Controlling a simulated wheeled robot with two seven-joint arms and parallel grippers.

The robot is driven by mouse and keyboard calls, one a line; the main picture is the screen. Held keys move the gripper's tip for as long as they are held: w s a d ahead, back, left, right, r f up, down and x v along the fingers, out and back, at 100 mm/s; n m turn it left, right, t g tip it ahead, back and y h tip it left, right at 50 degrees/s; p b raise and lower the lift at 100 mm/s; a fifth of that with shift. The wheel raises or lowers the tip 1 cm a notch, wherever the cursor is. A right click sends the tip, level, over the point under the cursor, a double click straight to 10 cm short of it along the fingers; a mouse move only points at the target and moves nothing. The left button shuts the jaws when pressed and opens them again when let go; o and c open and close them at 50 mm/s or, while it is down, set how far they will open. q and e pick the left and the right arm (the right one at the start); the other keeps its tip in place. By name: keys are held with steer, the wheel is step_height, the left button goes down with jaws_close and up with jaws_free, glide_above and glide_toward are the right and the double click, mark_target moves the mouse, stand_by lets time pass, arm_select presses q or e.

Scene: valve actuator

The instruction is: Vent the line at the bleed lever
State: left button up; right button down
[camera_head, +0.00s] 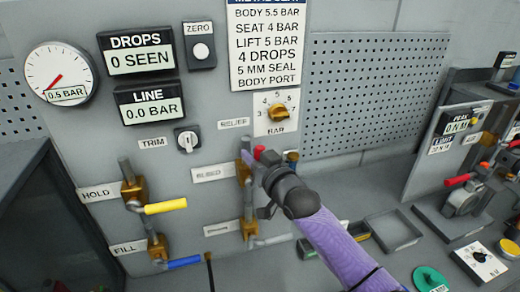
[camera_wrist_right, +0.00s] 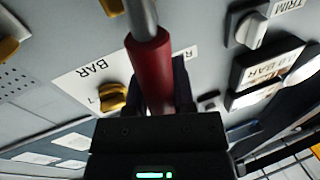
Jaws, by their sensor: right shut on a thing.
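The bleed lever has a red handle (camera_wrist_right: 150,65) on a grey metal stem, large in the right wrist view. Its red end (camera_head: 259,151) shows just above my gripper in the head view, right of the BLEED label (camera_head: 214,172). My right gripper (camera_head: 262,172) is at this lever, and its black fingers (camera_wrist_right: 161,88) are shut around the red handle. The brass bleed valve body (camera_head: 243,172) is partly hidden behind my gripper. The LINE display (camera_head: 150,104) reads 0.0 BAR. My left gripper is not in view.
The yellow HOLD lever (camera_head: 165,207) and blue FILL lever (camera_head: 184,262) stick out at the left. A RELIEF knob (camera_head: 278,113) sits just above my gripper. The round gauge (camera_head: 60,74) is at upper left. An empty tray (camera_head: 392,230) and a bench device (camera_head: 465,190) stand right.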

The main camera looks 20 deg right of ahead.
steer(key=shift+a+n, duration=0.25)
steer(key=shift+n, duration=0.15)
steer(key=shift+c, duration=2.2)
jaws_free()
steer(key=shift+a, duration=0.1)
steer(key=v, duration=1)
